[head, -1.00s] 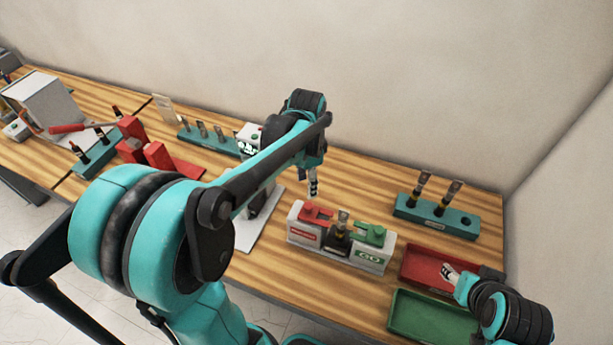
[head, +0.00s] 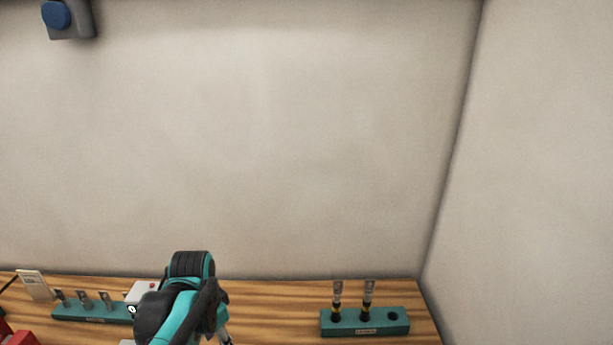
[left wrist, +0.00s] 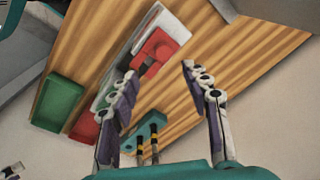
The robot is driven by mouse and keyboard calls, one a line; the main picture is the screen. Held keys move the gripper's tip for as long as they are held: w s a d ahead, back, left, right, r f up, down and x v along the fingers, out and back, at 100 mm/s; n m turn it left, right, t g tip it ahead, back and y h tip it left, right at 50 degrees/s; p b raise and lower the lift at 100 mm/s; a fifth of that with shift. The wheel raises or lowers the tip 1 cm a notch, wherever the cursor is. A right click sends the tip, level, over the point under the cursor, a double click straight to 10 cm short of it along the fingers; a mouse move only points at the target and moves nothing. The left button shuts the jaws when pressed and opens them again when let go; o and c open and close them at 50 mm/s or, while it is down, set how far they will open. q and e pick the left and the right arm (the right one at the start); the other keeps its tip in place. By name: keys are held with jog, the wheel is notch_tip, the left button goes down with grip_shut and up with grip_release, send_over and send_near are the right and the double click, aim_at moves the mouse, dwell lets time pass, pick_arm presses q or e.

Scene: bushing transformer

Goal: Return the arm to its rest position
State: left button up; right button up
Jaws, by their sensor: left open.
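My left arm rises at the bottom centre-left of the head view. The left gripper is mostly cut off or hidden there. In the left wrist view my left gripper (left wrist: 160,70) has its two fingers spread wide, with nothing between them. Beyond the fingers lies the white station with a red clamp (left wrist: 165,47), apart from them. A small grey jointed piece at the lower-left edge of the left wrist view looks like part of my right gripper (left wrist: 12,170); its jaws cannot be made out.
A teal rack (head: 365,325) with two bushings and one empty hole stands at the table's right. Another teal rack (head: 90,312) with several pieces stands left. A green tray (left wrist: 58,103) and red tray (left wrist: 84,130) lie beside the station. The wall behind is bare near the arm.

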pick_arm(q)
jog(key=s+d+f+n+t+b, duration=0.2)
jog(key=s+f+n+t+b, duration=0.1)
jog(key=f+b, duration=0.4)
jog(key=s+d+f+n+t+b, duration=0.2)
jog(key=s+f+b, duration=0.4)
jog(key=f, duration=0.3)
jog(key=shift+s+d+f+n+t+b, duration=0.2)
jog(key=shift+f+n+t+b, duration=0.25)
jog(key=shift+n+b, duration=0.4)
jog(key=shift+w+r, duration=0.1)
